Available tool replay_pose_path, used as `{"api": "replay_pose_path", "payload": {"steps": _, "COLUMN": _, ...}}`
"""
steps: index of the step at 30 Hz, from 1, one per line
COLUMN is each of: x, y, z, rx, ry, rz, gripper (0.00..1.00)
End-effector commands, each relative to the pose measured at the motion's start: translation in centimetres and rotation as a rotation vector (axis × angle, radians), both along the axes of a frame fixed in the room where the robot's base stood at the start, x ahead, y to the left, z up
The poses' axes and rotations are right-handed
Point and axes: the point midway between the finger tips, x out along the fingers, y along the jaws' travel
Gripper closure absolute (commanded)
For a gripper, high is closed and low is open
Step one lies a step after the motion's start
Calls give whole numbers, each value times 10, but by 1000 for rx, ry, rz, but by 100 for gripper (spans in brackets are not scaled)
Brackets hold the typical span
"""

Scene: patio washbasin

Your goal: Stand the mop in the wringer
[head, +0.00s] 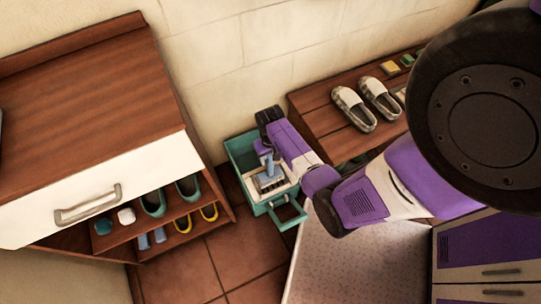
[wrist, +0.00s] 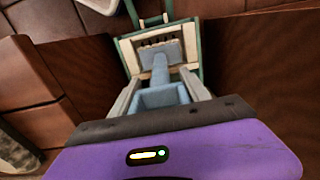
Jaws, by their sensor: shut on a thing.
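The mop is blue with a short handle (wrist: 160,70) and a grey-blue head (wrist: 160,53); it also shows in the head view (head: 269,166). My gripper (wrist: 161,92) is shut on the top of the handle, one pale finger on each side. The wringer is a pale frame (wrist: 128,52) in a teal bucket (head: 249,195), which stands on the floor by the wall. The mop points down over the wringer, its head within the frame's outline. I cannot tell whether the head rests in it or hangs just above. My gripper hides part of the bucket's far side.
A wooden shoe cabinet (head: 90,75) with an open shelf of shoes stands left of the bucket. A low wooden bench (head: 330,117) with checked slippers (head: 354,108) is at the right. A pale speckled surface (head: 335,265) lies in front. Tiled floor (head: 235,255) shows between.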

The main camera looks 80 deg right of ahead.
Motion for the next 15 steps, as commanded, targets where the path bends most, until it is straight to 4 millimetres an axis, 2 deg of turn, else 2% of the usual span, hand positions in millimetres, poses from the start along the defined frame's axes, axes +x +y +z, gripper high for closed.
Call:
{"api": "replay_pose_path", "payload": {"steps": 6, "x": 0, "y": 0, "z": -18, "rx": 0, "ry": 0, "rz": 0, "gripper": 100}}
{"api": "replay_pose_path", "payload": {"steps": 15, "x": 1, "y": -1, "z": -35, "rx": -1, "ry": -1, "rz": 0, "gripper": 100}}
